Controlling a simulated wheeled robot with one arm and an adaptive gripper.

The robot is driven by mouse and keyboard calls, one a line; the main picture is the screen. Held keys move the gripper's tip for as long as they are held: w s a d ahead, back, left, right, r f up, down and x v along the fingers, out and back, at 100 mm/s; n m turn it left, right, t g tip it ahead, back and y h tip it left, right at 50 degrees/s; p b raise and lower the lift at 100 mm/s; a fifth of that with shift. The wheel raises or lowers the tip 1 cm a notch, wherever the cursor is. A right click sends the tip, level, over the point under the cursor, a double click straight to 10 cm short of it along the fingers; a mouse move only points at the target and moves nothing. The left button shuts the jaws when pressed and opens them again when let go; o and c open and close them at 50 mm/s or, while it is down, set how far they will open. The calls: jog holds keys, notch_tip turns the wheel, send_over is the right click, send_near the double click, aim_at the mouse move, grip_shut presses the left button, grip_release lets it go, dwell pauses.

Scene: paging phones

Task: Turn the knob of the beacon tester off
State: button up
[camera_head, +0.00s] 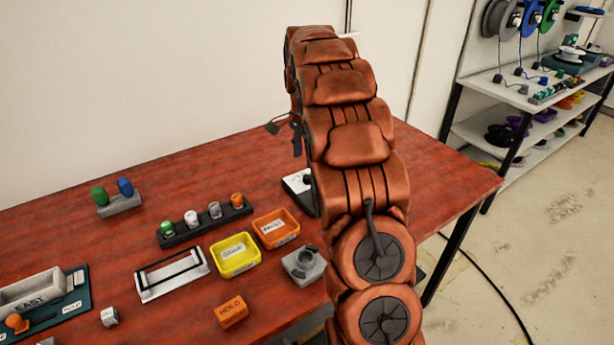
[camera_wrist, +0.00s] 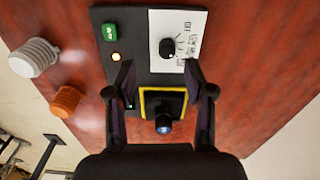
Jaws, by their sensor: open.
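In the wrist view the beacon tester is a dark panel (camera_wrist: 133,22) with a white printed label plate (camera_wrist: 186,22). A black round knob (camera_wrist: 167,49) stands on the plate; I cannot tell which mark it points at. A small orange-white lamp (camera_wrist: 116,57) glows on the panel beside a green block (camera_wrist: 110,32). My gripper (camera_wrist: 159,80) is open and empty, its fingertips just short of the knob and to either side of it. A yellow-framed part with a blue-tipped dark post (camera_wrist: 163,122) lies between the fingers. In the head view my arm hides most of the tester; a white corner (camera_head: 296,183) shows.
A ribbed white cylinder (camera_wrist: 35,58) and an orange cylinder (camera_wrist: 65,101) stand left of the panel in the wrist view. In the head view, a yellow bin (camera_head: 235,268), an orange bin (camera_head: 291,239) and a grey knob box (camera_head: 304,265) stand left of my arm.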

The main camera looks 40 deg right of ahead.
aim_at(307, 176)
jog(key=shift+w+d+f+m, duration=0.15)
jog(key=shift+w+d+f, duration=0.1)
jog(key=shift+d, duration=0.2)
jog(key=shift+w+d+f+m, duration=0.15)
jog(key=shift+w+d+f, duration=0.1)
jog(key=shift+d, duration=0.15)
jog(key=shift+f+p, duration=0.95)
jog(key=shift+f, duration=2.85)
jog(key=shift+c, duration=0.3)
grip_shut()
